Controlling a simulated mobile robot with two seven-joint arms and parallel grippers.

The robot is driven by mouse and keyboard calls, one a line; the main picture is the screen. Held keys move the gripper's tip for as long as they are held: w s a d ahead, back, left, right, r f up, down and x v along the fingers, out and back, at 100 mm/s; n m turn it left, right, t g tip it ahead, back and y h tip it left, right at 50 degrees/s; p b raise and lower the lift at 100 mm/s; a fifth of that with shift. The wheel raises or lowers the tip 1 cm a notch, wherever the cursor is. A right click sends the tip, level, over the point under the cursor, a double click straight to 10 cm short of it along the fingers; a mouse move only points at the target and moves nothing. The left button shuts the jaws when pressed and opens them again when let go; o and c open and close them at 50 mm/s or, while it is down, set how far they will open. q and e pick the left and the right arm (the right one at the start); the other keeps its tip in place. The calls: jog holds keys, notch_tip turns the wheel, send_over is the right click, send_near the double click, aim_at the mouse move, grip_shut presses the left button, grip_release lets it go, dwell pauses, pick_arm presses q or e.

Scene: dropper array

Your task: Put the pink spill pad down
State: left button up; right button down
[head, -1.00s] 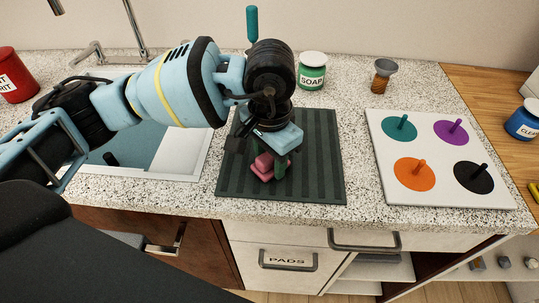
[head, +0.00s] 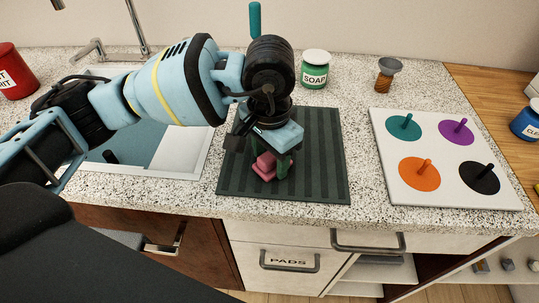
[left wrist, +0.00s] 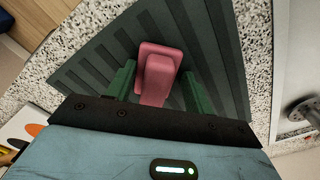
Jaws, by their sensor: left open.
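The pink spill pad (head: 264,166) is a small pink block with a raised grip on top. It is at the dark green ribbed mat (head: 325,165) on the counter and appears to rest on it. My left gripper (head: 271,163) points down over the pad, with its green fingers apart. The gripper body hides part of the pad in the head view. My right gripper is not in view.
A sink (head: 185,150) is left of the mat. A soap jar (head: 315,72) and a small brown funnel-topped holder (head: 387,77) stand behind. A white board (head: 446,190) with coloured pegged discs is at the right. The right part of the mat is bare.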

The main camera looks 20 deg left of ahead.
pick_arm(q)
jog(key=shift+s+d+f, duration=0.3)
jog(key=shift+s+f, duration=0.1)
jog(key=shift+f, duration=0.35)
jog(key=shift+r, duration=0.1)
jog(key=shift+r+p, duration=0.3)
jog(key=shift+p, duration=0.05)
jog(key=r, duration=1.1)
jog(key=shift+w+r, duration=0.3)
jog(key=shift+r, duration=0.7)
